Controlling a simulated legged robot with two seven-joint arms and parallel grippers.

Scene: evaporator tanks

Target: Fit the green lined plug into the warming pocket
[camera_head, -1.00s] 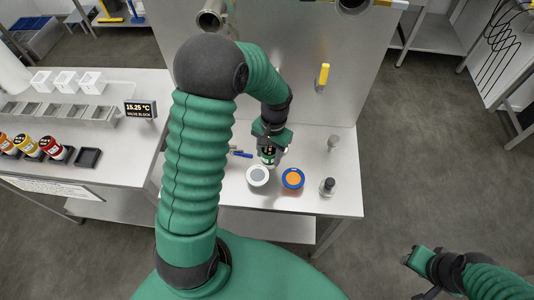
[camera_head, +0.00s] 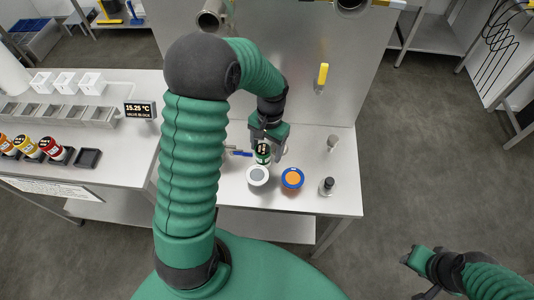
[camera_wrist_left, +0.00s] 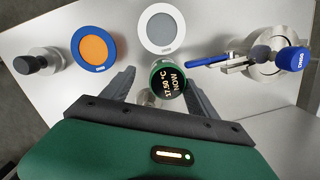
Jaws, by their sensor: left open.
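The green plug (camera_head: 263,152) stands on the steel table, with a round dark top reading "NOW 17.50 °C". It also shows in the left wrist view (camera_wrist_left: 167,80). My left gripper (camera_wrist_left: 160,88) is open, with one finger on each side of the plug and gaps visible between them; in the head view the gripper (camera_head: 267,150) is over the plug. Whatever holds the plug's lower end is hidden. I cannot tell which fitting is the warming pocket. My right gripper (camera_head: 420,262) is at lower right, away from the table, its jaws unclear.
Near the plug are a grey-centred white disc (camera_head: 258,176), an orange-centred blue disc (camera_head: 292,178), a black-topped post (camera_head: 327,186) and a blue-handled valve (camera_wrist_left: 212,61). On the left bench are capped plugs (camera_head: 52,148), an empty black holder (camera_head: 88,158) and a valve block display (camera_head: 140,110).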

